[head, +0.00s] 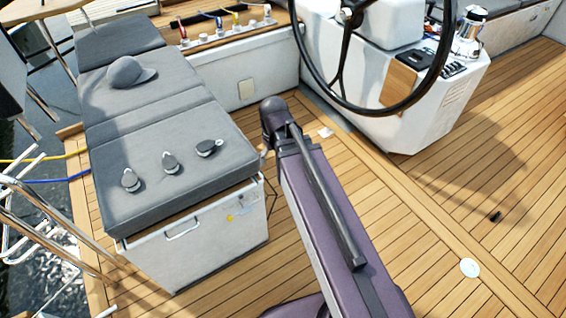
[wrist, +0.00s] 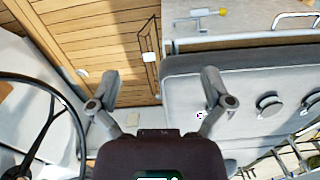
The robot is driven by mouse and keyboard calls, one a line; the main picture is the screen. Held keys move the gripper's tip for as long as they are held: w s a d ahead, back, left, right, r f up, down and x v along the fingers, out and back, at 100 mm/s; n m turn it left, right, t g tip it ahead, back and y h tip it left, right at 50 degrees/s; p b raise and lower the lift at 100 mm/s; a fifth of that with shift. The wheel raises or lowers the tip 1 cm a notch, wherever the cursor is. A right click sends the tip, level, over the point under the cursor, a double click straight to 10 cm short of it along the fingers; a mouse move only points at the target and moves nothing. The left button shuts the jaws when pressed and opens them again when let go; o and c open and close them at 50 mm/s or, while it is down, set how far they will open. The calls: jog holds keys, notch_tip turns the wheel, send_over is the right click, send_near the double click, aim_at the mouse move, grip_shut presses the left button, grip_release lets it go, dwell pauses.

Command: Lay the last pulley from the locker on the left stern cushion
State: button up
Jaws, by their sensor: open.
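Three grey pulleys lie in a slanting row on the grey stern cushion (head: 110,205) in the head view: a left one (head: 131,181), a middle one (head: 170,163) and a right one (head: 208,148). In the wrist view pulleys lie on the cushion (wrist: 190,68) at right: one (wrist: 228,101) close beside the right finger, another (wrist: 268,105), and a third (wrist: 312,104) at the picture's edge. My gripper (wrist: 158,92) is open and empty, with deck planks showing between its fingers. In the head view my arm hides the gripper.
A grey cap (head: 130,72) lies farther back on the cushions. The white box (head: 200,232) under the cushion has a handle. The steering wheel (head: 345,105) and white console (head: 430,120) stand to the right. Metal rails (head: 45,215) edge the left. Deck right of my arm is mostly clear.

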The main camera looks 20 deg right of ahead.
jog(key=s, duration=0.1)
jog(key=s+d+m, duration=0.1)
jog(key=s+m, duration=0.1)
jog(key=shift+s+d, duration=0.1)
jog(key=shift+d, duration=0.2)
dwell(0.3)
jog(key=c, duration=0.5)
jog(key=shift+c, duration=0.5)
